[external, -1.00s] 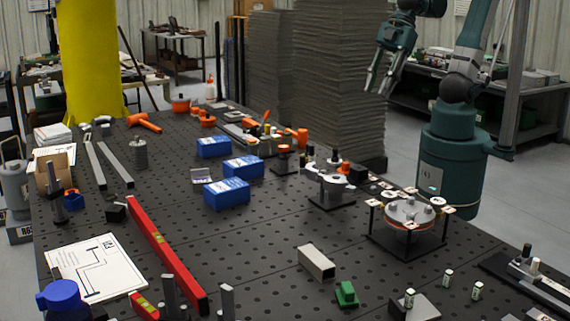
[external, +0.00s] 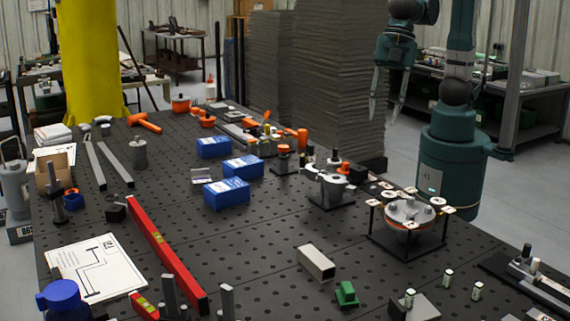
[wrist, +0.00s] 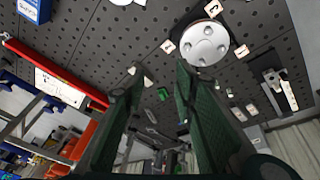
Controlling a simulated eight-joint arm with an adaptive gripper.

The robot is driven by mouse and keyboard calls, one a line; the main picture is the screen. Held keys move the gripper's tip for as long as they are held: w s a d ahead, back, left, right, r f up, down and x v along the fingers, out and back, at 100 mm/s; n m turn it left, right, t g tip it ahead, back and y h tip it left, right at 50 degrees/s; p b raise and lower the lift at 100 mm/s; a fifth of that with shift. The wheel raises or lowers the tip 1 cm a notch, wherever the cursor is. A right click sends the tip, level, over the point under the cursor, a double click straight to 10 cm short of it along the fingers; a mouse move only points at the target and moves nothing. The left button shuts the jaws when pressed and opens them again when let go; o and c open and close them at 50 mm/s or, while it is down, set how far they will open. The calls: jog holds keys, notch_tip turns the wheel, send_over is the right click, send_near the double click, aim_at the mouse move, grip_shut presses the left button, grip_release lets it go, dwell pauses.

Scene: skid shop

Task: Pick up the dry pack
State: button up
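My gripper (external: 382,117) is open and empty, hanging high at the back right beyond the table's far edge, fingers pointing down. In the wrist view my gripper (wrist: 156,75) shows two spread dark green fingers with nothing between them. Three blue boxes with white labels, the back one (external: 213,147), the middle one (external: 243,167) and the front one (external: 227,193), sit mid-table. A small flat grey-white packet (external: 201,176) lies beside them. I cannot tell which thing is the dry pack; no label is readable as such.
A round disc fixture on posts (external: 408,213) stands on the right of the perforated black table (external: 270,235). A red level (external: 165,250), a metal tube (external: 316,262) and a green block (external: 346,294) are nearer the front. Grey stacks (external: 335,80) rise behind the table.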

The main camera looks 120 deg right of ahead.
jog(key=w+a+f+n+g, duration=0.1)
jog(key=w+a+f+n, duration=0.15)
jog(key=a+f, duration=0.4)
jog(key=w+a+f+n+g, duration=0.1)
jog(key=w+a+f+n, duration=0.15)
jog(key=a, duration=0.75)
jog(key=n+g+h+b, duration=0.1)
jog(key=n, duration=0.3)
send_over(450, 271)
jog(key=f, duration=1.3)
jog(key=shift+w+d+f, duration=0.2)
jog(key=shift+d+f, duration=0.05)
jog(key=shift+f, duration=0.05)
jog(key=shift+s+a+f, duration=0.1)
jog(key=shift+a+f, duration=0.15)
jog(key=shift+f, duration=1.3)
jog(key=shift+f, duration=0.15)
jog(key=shift+s+d+f, duration=0.1)
jog(key=shift+f, duration=2.35)
